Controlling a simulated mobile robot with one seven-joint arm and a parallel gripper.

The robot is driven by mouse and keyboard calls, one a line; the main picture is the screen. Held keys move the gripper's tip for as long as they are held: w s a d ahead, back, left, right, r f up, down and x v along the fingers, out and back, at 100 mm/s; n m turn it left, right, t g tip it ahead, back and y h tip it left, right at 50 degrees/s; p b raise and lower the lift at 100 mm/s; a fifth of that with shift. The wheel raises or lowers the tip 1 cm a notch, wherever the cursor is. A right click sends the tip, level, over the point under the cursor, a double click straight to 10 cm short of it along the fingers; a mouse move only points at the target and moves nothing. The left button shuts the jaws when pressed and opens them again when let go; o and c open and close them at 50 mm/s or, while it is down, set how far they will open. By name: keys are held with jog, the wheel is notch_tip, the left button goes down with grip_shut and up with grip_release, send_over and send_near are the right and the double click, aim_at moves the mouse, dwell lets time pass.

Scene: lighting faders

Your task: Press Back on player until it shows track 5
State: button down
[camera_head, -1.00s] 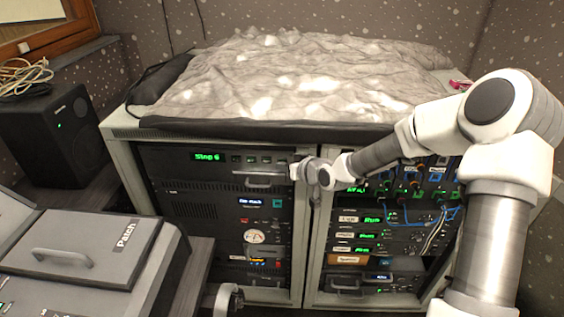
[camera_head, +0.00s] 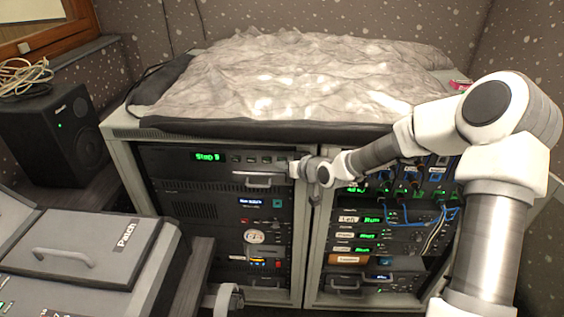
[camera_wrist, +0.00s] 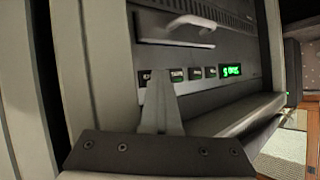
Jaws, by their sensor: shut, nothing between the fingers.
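The player (camera_head: 170,157) is the top dark unit in the left rack. Its green display (camera_head: 207,157) reads "Stop" and a small blurred digit that looks like 5. A row of small dark buttons (camera_head: 250,159) lies right of the display. My gripper (camera_head: 296,169) is at the right end of this row. The wrist view shows the player turned over, with its display (camera_wrist: 231,70) and buttons (camera_wrist: 195,73). There my shut, empty fingers (camera_wrist: 159,88) point at the end button farthest from the display and partly cover it. Contact and button labels cannot be made out.
A drawer handle (camera_head: 259,181) sticks out just below the buttons. A crumpled grey cover (camera_head: 290,75) lies on the rack top, whose edge overhangs the player. Cables (camera_head: 405,212) hang on the right rack. A console (camera_head: 75,250) stands at front left.

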jog(key=shift+d+r, duration=0.1)
jog(key=shift+d, duration=0.1)
jog(key=shift+s, duration=0.7)
jog(key=s, duration=0.5)
jog(key=shift+a, duration=0.1)
dwell(0.6)
